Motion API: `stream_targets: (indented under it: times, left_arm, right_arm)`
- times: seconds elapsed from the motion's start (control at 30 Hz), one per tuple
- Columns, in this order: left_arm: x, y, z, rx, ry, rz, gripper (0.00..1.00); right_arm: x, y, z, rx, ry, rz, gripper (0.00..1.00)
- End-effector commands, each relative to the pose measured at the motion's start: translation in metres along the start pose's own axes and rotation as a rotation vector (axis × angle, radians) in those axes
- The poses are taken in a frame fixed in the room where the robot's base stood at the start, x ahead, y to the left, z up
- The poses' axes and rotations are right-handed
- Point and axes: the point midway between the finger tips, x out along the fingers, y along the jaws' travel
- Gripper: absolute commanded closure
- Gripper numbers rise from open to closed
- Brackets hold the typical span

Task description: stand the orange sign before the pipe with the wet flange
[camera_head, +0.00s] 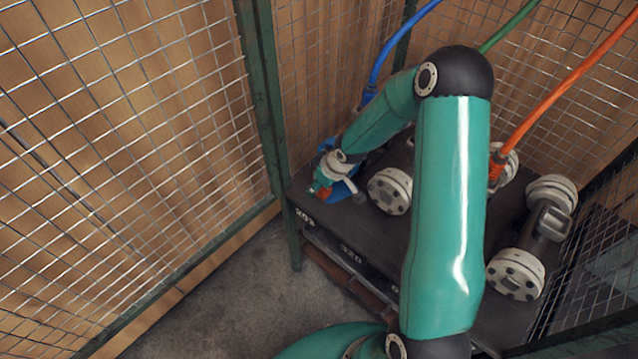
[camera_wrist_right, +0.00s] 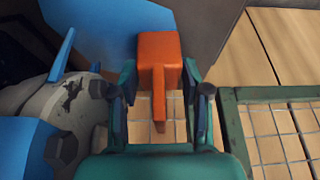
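My right gripper (camera_head: 322,186) is at the left end of the dark table. In the right wrist view, my right gripper (camera_wrist_right: 160,75) has its two fingers against the sides of the orange sign (camera_wrist_right: 158,50). The sign also shows as a small orange patch in the head view (camera_head: 325,194). Beside it is a blue part (camera_head: 343,188), seen in the wrist view as a blue pipe end with a pale, dark-speckled flange (camera_wrist_right: 65,100). I cannot tell which flange is wet. My left gripper is not in view.
The table (camera_head: 340,228) has white numbers along its front edge, 203 and 320 among them. Blue, green and orange hoses (camera_head: 570,75) come down to the pipes. Wire mesh fence (camera_head: 120,150) closes in the left and back. Bare concrete floor (camera_head: 250,300) lies in front.

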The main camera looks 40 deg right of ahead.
Motion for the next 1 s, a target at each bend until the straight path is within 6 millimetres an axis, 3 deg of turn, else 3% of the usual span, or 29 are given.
stream_targets:
  times: [0.27,0.37,0.8,1.0]
  left_arm:
    - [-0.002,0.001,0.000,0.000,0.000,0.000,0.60]
    - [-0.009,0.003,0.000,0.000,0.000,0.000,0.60]
    - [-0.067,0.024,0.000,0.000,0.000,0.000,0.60]
    - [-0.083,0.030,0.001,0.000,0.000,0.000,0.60]
  right_arm:
    - [-0.002,0.000,-0.001,-0.001,0.000,0.000,0.53]
    - [-0.012,0.000,-0.002,0.000,0.001,0.001,0.53]
    - [-0.095,0.000,-0.004,0.000,0.001,0.000,0.53]
    - [-0.116,-0.001,-0.003,-0.002,0.000,-0.001,0.53]
